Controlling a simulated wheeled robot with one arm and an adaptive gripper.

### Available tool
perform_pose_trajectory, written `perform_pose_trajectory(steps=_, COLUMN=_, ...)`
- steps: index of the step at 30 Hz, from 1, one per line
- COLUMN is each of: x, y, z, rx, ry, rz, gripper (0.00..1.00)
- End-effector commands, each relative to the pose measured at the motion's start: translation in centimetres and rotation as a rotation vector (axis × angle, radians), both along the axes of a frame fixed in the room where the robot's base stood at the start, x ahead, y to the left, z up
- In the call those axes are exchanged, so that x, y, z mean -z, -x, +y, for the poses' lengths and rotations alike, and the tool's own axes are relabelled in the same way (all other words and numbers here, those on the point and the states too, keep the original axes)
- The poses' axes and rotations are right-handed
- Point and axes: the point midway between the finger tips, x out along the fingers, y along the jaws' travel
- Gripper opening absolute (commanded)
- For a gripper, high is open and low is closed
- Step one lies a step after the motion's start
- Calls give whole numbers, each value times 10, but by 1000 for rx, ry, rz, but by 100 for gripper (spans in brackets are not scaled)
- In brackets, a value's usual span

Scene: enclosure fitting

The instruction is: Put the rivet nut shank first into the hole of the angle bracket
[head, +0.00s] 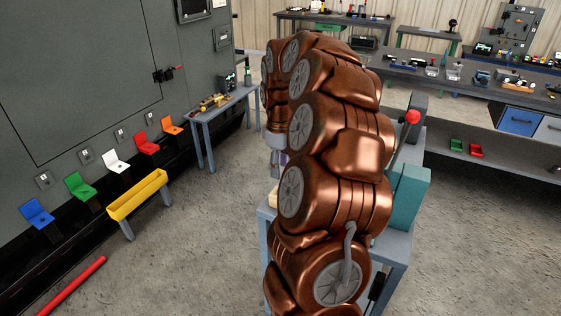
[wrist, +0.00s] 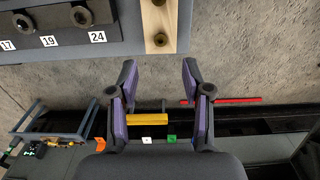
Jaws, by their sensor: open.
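My gripper (wrist: 158,68) is open in the wrist view, with nothing between its two fingers. A pale wooden strip (wrist: 158,22) with small round brass-coloured fittings lies just beyond the fingertips; I cannot tell whether one is the rivet nut. In the head view, angle-shaped brackets in blue (head: 37,214), green (head: 80,187), white (head: 115,162), red (head: 146,142) and orange (head: 172,125) stand along the grey enclosure. Their holes are too small to make out. My arm hides most of the near bench and the gripper in the head view.
A yellow trough (head: 138,195) stands before the brackets, and a red bar (head: 72,287) lies on the floor. A small side table (head: 222,102) holds tools. A dark rack (wrist: 55,32) labelled 17, 19 and 24 is beside the strip. The floor between is clear.

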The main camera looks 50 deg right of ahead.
Motion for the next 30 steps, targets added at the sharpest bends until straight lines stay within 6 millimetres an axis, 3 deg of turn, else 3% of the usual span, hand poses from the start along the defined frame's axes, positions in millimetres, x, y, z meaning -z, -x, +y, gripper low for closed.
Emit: perform_pose_trajectory(steps=30, x=67, y=1, z=1, rx=0, ry=-1, rz=2, gripper=49)
